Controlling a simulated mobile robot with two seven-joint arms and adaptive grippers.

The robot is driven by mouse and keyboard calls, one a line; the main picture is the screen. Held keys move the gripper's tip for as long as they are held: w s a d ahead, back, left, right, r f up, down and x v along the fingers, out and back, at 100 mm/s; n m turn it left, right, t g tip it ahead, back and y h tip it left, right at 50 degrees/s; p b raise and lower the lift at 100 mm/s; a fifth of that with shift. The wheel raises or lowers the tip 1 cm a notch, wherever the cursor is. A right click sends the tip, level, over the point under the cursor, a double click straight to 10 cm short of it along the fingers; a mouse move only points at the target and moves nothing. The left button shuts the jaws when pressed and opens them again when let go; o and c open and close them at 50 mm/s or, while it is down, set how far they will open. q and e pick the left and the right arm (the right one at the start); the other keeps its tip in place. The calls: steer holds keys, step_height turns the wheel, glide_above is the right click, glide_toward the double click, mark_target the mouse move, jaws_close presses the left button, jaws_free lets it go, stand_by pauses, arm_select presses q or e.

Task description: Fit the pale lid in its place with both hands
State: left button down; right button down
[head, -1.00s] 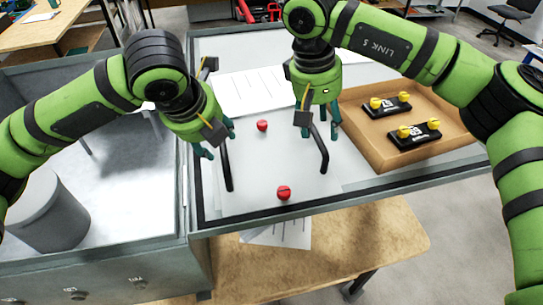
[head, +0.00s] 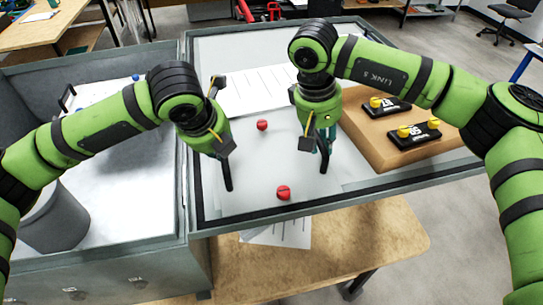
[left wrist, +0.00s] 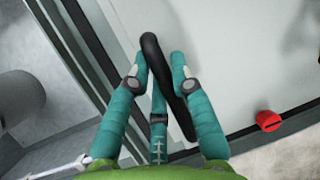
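The pale lid (head: 250,165) lies flat on the dark-edged worktop, with a black bar handle on each side. It also shows in the left wrist view (left wrist: 225,80). My left gripper (left wrist: 155,70) has its teal fingers closed in on both sides of the left handle (left wrist: 150,48); in the head view its fingers are mostly hidden behind the wrist. My right gripper (head: 323,145) is at the right handle (head: 326,160), fingers drawn together around it. Two red knobs, one further back (head: 262,125) and one near the front edge (head: 283,192), sit on the pale surface.
A brown tray (head: 372,150) with two black blocks with yellow knobs stands right of the lid. A white printed sheet (head: 250,92) lies behind. On the left is a deep grey bin (head: 115,225) with a grey cylinder (head: 60,222) in it.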

arm_select(q)
steer(key=shift+r, duration=0.1)
arm_select(e)
steer(key=shift+r, duration=0.1)
